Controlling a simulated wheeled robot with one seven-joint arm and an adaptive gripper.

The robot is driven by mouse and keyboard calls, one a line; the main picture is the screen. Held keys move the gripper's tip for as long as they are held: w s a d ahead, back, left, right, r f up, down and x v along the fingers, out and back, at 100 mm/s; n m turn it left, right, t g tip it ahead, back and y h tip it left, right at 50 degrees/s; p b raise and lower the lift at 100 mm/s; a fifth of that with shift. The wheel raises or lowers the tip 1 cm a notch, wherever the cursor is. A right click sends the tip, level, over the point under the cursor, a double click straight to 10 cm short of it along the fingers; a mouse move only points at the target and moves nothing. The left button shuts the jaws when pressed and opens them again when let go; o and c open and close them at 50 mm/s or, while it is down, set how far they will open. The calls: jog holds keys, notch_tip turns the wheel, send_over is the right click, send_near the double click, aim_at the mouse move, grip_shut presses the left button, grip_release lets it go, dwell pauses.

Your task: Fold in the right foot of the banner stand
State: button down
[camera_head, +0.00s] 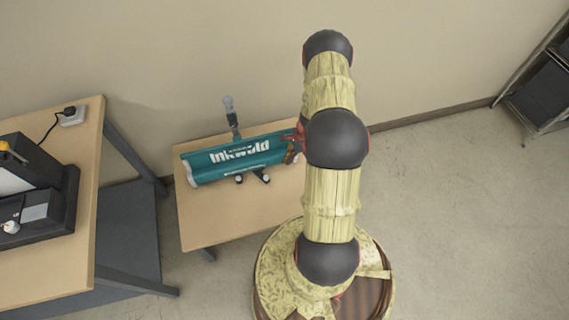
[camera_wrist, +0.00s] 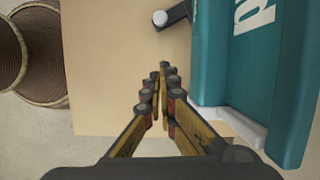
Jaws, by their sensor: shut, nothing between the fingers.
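The teal banner stand (camera_head: 215,171), lettered "Inkwold", lies across a small wooden table. Two short feet with pale tips show at its front edge; the right foot (camera_head: 262,176) sticks out from the body. In the wrist view a dark foot with a white round tip (camera_wrist: 172,16) juts out from the teal body (camera_wrist: 222,60). My gripper (camera_head: 293,145) is at the stand's right end, partly hidden behind my arm. In the wrist view its fingertips (camera_wrist: 167,71) are together and empty, beside the stand's front edge. A gap shows between them and the foot.
The small table (camera_head: 215,220) has bare wood in front of the stand. A grey-tipped dark post (camera_head: 231,115) rises behind the stand, near the wall. A larger table (camera_head: 75,245) with a black machine (camera_head: 50,205) stands left. Floor is clear at the right, before a rack (camera_head: 545,90).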

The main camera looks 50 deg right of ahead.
jog(key=b+x, duration=0.2)
jog(key=x, duration=0.6)
jog(key=shift+a+f+b, duration=0.1)
jog(key=shift+f+b, duration=0.2)
jog(key=shift+f, duration=0.05)
jog(key=shift+w+a, duration=0.3)
jog(key=shift+a, duration=0.2)
jog(key=shift+w+a, duration=0.35)
jog(key=shift+a, duration=0.15)
jog(key=shift+w+a+b, duration=0.3)
jog(key=shift+a+b, duration=0.1)
jog(key=shift+a, duration=0.25)
jog(key=shift+w+a+m, duration=0.15)
jog(key=shift+a+m, duration=0.1)
jog(key=shift+m, duration=0.15)
